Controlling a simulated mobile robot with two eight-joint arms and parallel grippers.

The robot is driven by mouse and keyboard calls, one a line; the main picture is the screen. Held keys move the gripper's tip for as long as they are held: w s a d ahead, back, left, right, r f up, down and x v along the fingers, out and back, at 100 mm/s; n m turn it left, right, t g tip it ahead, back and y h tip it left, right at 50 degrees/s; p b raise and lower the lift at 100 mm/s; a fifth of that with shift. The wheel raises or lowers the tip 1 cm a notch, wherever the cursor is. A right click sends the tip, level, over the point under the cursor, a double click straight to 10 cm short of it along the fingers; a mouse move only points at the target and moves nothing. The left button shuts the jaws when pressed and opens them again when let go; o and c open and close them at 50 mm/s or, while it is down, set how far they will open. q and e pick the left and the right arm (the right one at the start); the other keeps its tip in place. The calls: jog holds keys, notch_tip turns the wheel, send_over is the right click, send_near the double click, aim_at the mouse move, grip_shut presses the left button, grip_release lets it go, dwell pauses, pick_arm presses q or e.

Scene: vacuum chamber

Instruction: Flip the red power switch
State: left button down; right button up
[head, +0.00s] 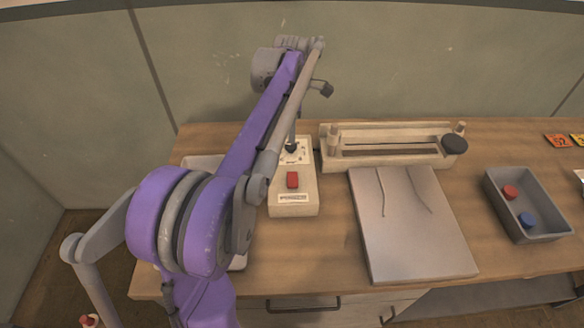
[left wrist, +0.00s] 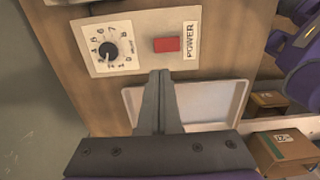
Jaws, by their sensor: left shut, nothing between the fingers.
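The red power switch (head: 292,180) sits on the front half of a cream control box (head: 294,206) on the wooden table. In the left wrist view the red switch (left wrist: 166,44) lies between a numbered dial (left wrist: 108,50) and the POWER label (left wrist: 189,40). My left gripper (left wrist: 161,74) is shut and empty. In the head view my purple arm covers the box's left side, and the fingers are hard to make out. My right gripper is not in view.
A white tray (left wrist: 234,98) lies beside the box, partly behind my arm. A long cream fixture (head: 375,162) stands behind a flat grey panel (head: 420,235). A grey bin (head: 548,238) holds red and blue pieces at right. A wall (head: 400,60) rises behind the table.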

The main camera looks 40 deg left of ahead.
aim_at(292, 176)
pick_arm(q)
notch_tip(292, 176, down, 14)
jog(key=shift+f, duration=0.1)
dwell(0.6)
jog(key=shift+w+f+g+b, duration=0.1)
jog(key=shift+f+g+b, duration=0.2)
jog(key=shift+f+b, duration=0.15)
jog(key=shift+r+h, duration=0.25)
jog(key=shift+h, duration=0.05)
jog(key=shift+d, duration=0.1)
